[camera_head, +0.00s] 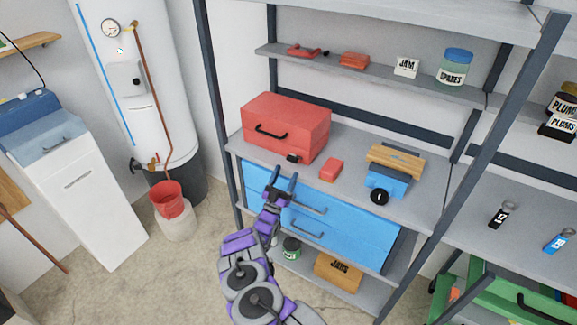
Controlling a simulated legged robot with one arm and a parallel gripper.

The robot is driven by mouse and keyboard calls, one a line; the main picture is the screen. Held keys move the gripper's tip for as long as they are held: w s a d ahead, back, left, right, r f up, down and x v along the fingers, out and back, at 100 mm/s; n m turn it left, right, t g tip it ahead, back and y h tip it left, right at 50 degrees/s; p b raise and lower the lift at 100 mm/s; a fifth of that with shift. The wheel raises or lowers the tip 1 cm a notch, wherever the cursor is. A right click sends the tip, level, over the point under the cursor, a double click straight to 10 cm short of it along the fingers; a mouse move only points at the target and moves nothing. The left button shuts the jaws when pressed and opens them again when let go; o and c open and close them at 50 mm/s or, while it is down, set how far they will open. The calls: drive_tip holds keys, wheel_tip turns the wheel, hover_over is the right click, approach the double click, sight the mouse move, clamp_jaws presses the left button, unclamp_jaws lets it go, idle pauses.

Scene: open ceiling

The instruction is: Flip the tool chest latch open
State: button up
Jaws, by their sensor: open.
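The red tool chest (287,121) sits on the grey shelf, with its lid down and a black handle (270,132) on its front. A small black latch (293,158) shows low on the front, near the right corner. My gripper (284,174) is open and empty, just in front of and below the latch in the picture. Its two fingers point up toward the shelf edge. I cannot tell whether a finger touches the latch or the shelf edge.
A small red block (331,169) and a blue tool (387,181) with wooden pieces (395,160) stand to the right on the shelf. Blue drawers (325,218) with bar handles lie under the shelf, behind my gripper. A dark shelf post (213,110) rises at the left.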

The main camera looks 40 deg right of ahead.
drive_tip(key=b+v, duration=0.2)
drive_tip(key=v, duration=0.5)
drive_tip(key=shift+a, duration=0.15)
drive_tip(key=shift+f, duration=0.1)
